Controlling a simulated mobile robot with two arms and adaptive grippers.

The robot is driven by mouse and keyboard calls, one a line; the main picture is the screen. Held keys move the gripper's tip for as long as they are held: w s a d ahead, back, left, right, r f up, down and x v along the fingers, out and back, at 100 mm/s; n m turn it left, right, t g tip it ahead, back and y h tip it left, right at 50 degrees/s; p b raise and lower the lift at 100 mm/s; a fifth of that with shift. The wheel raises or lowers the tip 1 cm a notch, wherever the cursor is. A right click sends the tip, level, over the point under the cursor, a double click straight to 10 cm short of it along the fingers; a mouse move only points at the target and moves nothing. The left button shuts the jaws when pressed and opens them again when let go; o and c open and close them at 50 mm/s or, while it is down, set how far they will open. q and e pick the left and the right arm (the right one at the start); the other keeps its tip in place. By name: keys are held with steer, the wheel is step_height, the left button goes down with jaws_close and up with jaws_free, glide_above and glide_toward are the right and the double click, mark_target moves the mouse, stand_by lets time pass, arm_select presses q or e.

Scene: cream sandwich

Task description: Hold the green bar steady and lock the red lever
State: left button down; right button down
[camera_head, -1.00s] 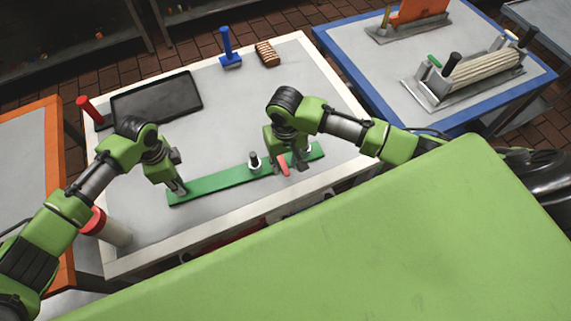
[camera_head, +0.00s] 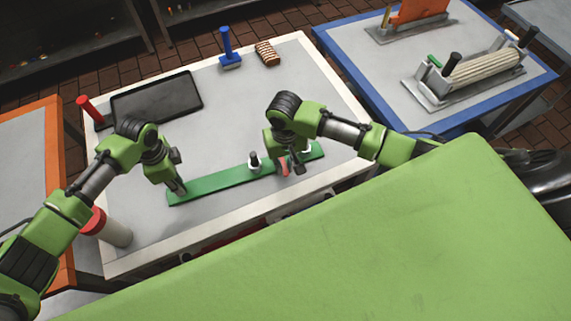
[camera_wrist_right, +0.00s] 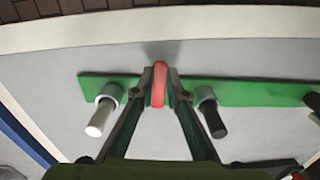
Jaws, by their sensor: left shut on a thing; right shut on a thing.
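The green bar (camera_head: 222,180) lies flat on the white-edged table. My left gripper (camera_head: 178,190) is shut on the bar's left end. The red lever (camera_head: 283,168) is on the bar's right part, partly hidden by my right gripper (camera_head: 291,171) in the head view. In the right wrist view, the red lever (camera_wrist_right: 159,84) stands between the two fingertips of my right gripper (camera_wrist_right: 159,88), which are shut on it. A post with a black top (camera_head: 253,161) and a white post (camera_wrist_right: 101,117) stand on the bar, one on each side of the lever.
A dark tray (camera_head: 157,97), a red-handled tool (camera_head: 92,110), a blue-handled tool (camera_head: 228,50) and a brown striped block (camera_head: 267,54) are farther back on the table. A white cylinder with a red top (camera_head: 117,233) is at the front left. The table's middle is clear.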

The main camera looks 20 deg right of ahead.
steer(key=a+m, duration=0.1)
steer(key=m, duration=0.1)
steer(key=w+a+m, duration=0.1)
steer(key=m, duration=0.2)
steer(key=shift+a, duration=0.15)
steer(key=shift+w+a+m, duration=0.2)
steer(key=shift+w+m, duration=0.05)
steer(key=shift+m, duration=0.6)
steer(key=shift+w+a+m, duration=0.2)
steer(key=shift+m, duration=0.6)
steer(key=shift+w+a+m, duration=0.2)
steer(key=shift+w+m, duration=0.05)
steer(key=shift+m, duration=0.6)
steer(key=c, duration=2)
jaws_free()
steer(key=shift+r, duration=4.05)
